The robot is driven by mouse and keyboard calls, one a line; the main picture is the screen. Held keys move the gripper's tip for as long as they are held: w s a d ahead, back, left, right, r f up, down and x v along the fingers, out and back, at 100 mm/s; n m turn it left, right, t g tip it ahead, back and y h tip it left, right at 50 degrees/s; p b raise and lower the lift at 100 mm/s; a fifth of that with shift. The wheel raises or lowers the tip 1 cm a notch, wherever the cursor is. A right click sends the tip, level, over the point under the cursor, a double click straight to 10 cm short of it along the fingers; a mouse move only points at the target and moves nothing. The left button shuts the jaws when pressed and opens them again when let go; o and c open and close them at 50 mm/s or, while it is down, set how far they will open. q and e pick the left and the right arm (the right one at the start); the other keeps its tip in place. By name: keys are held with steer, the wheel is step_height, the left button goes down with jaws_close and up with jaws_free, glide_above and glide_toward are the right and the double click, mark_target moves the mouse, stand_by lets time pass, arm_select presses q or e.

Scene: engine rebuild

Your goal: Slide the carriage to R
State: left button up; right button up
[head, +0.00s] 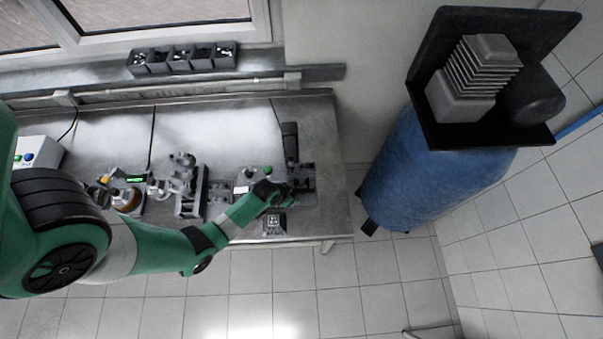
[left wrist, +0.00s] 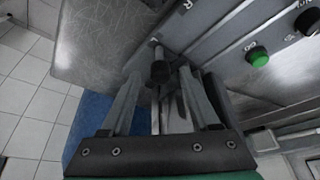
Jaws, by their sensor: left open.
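My left gripper (head: 278,191) reaches over the right part of the workbench in the head view, at a dark grey fixture (head: 303,178). In the left wrist view, the left gripper (left wrist: 160,82) is open. A short dark knob (left wrist: 159,70) on a thin stem stands between its two fingers, with gaps visible on both sides. The knob appears to belong to the carriage; the rest of the carriage is largely hidden behind the fingers. A letter R is marked on the metal panel (left wrist: 205,22) above the knob. My right gripper is not in view.
A control box (head: 250,180) with a green button (left wrist: 258,56) sits beside the fixture. A small dark block (head: 273,223) lies near the bench's front edge. Grey engine parts (head: 184,180) stand to the left. A blue tank (head: 408,165) stands right of the bench. Small bins (head: 180,60) line the back.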

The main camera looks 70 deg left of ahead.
arm_select(q)
steer(key=shift+a+f, duration=0.1)
steer(key=shift+f, duration=0.3)
jaws_close()
stand_by(1.2)
